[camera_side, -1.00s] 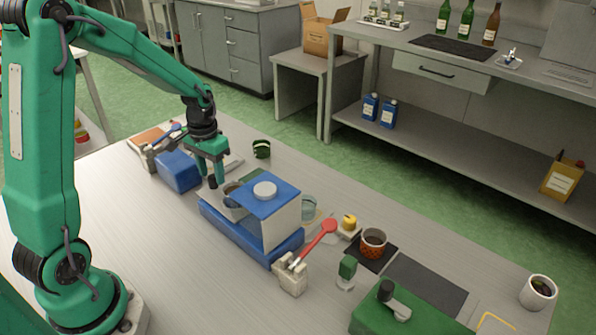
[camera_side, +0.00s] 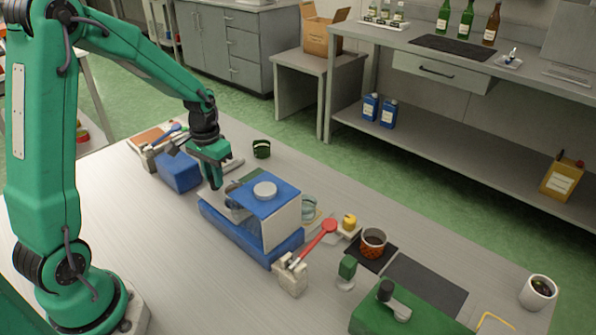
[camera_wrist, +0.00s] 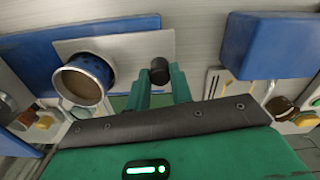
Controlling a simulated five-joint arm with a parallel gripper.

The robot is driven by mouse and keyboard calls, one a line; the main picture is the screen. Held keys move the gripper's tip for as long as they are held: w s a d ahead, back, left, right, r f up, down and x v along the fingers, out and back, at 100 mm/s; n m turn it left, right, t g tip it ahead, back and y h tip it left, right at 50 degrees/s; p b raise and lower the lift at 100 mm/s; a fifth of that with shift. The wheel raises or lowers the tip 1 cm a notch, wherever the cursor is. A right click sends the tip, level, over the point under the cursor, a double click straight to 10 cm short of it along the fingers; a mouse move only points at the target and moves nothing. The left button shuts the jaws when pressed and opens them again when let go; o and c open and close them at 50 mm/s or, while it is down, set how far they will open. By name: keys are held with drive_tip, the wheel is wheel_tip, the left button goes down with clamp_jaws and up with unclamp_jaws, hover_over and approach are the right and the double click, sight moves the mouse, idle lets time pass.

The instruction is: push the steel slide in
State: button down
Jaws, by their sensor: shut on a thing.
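The steel slide (camera_wrist: 125,46) is a flat grey plate in the wrist view, lying along the blue base. A round cup (camera_wrist: 83,80) stands at its left part and a dark knob (camera_wrist: 159,70) at its right part. My gripper (camera_wrist: 162,88) is shut on this knob, one green finger on each side. In the side view my gripper (camera_side: 213,182) reaches down at the left end of the blue base (camera_side: 240,231), beside the white housing (camera_side: 283,222) with its blue top. The slide is mostly hidden there behind the gripper and housing.
A blue block (camera_side: 179,173) stands left of my gripper and a dark green cup (camera_side: 262,149) behind it. A holder (camera_side: 291,278) with a red spoon (camera_side: 317,238) and a patterned cup (camera_side: 373,243) stand to the right. The table's front left is clear.

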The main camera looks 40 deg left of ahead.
sight(230, 186)
drive_tip(key=d, duration=0.7)
drive_tip(key=c, duration=1.2)
unclamp_jaws()
drive_tip(key=shift+c, duration=0.2)
drive_tip(key=shift+r, duration=0.1)
wheel_tip(230, 186, up, 8)
